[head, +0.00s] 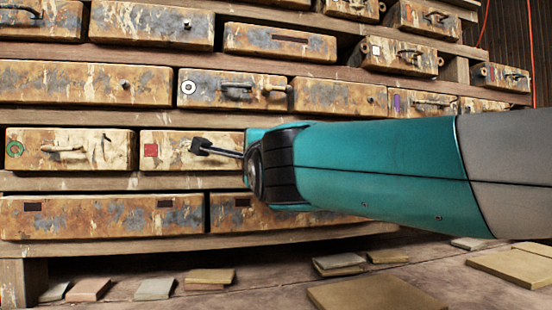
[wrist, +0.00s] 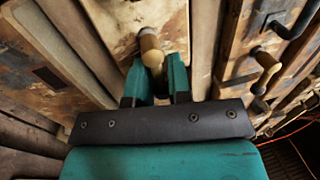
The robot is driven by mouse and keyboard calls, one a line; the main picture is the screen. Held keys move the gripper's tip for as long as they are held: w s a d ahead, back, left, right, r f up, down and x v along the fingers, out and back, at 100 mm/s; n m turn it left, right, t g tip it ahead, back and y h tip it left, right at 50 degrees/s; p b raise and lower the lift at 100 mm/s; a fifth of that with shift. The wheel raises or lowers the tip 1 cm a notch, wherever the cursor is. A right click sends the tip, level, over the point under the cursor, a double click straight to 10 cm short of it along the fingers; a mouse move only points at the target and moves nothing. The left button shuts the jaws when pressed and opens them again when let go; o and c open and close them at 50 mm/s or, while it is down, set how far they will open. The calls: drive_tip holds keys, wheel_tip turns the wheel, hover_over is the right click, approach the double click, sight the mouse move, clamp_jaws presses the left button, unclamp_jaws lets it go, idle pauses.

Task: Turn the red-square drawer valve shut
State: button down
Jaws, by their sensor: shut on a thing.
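The drawer with the red square (head: 150,150) is in the head view, in the second row up at left of centre, its weathered front partly behind my arm. Its valve handle (wrist: 151,48) shows in the wrist view as a pale wooden grip with a rounded end. My gripper (wrist: 160,78) has its two teal fingers on either side of this grip and is shut on it. In the head view my arm and wrist cover the fingers and the handle, so the handle's angle there cannot be told.
A drawer with a green ring mark (head: 14,149) and its own handle (head: 64,149) sits to the left. A drawer with a white round mark (head: 187,87) is above. Another wooden handle (wrist: 266,58) is at right in the wrist view. Loose tiles (head: 210,276) lie below.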

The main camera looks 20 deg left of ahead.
idle(0.4)
drive_tip(key=c, duration=1.2)
unclamp_jaws()
drive_tip(key=shift+c, duration=0.2)
drive_tip(key=b+v, duration=0.4)
drive_tip(key=v, duration=1.3)
drive_tip(key=shift+s+d, duration=0.1)
drive_tip(key=shift+s, duration=0.05)
